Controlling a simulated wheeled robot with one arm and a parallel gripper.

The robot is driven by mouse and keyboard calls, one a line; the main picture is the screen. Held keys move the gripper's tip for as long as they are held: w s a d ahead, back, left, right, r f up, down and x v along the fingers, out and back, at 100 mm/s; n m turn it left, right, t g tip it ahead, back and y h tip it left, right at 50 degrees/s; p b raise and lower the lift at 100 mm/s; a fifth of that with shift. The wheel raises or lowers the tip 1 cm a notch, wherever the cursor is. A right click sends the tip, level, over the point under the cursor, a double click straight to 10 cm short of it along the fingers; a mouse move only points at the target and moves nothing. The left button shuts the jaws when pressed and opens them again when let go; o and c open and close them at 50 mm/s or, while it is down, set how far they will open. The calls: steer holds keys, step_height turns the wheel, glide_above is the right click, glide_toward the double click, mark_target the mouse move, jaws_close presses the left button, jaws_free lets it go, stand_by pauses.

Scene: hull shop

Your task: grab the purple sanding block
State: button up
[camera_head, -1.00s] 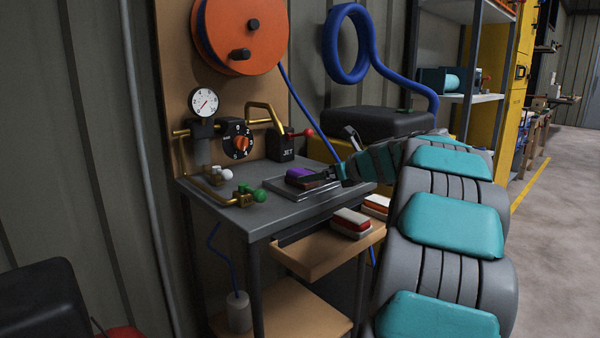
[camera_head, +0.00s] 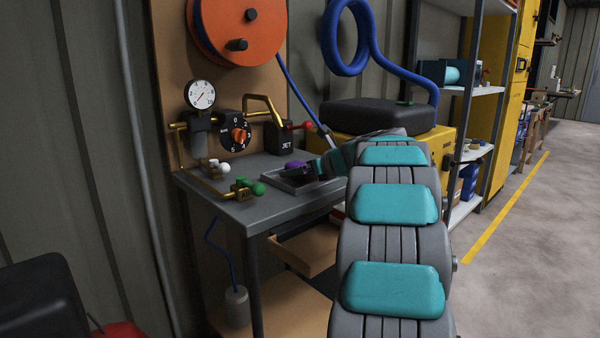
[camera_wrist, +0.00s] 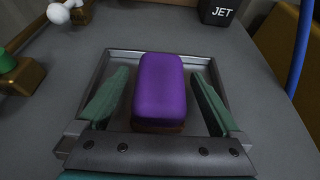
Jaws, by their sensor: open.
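The purple sanding block (camera_wrist: 160,85) lies in a shallow grey metal tray (camera_wrist: 122,56) on the bench. It has a purple top and a brown underside. In the wrist view my gripper (camera_wrist: 158,100) is open, with one green finger on each side of the block and a gap on both sides. In the head view the block (camera_head: 295,165) shows only in part behind my gripper (camera_head: 318,170), and the tray's near rim (camera_head: 290,189) is visible.
A brass valve with green knobs (camera_head: 250,188) and a white knob (camera_head: 223,167) stand left of the tray. A black JET box (camera_head: 288,141) is behind it. An open wooden drawer (camera_head: 305,252) hangs below the grey bench top (camera_head: 235,210).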

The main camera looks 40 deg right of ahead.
jaws_close()
stand_by(0.8)
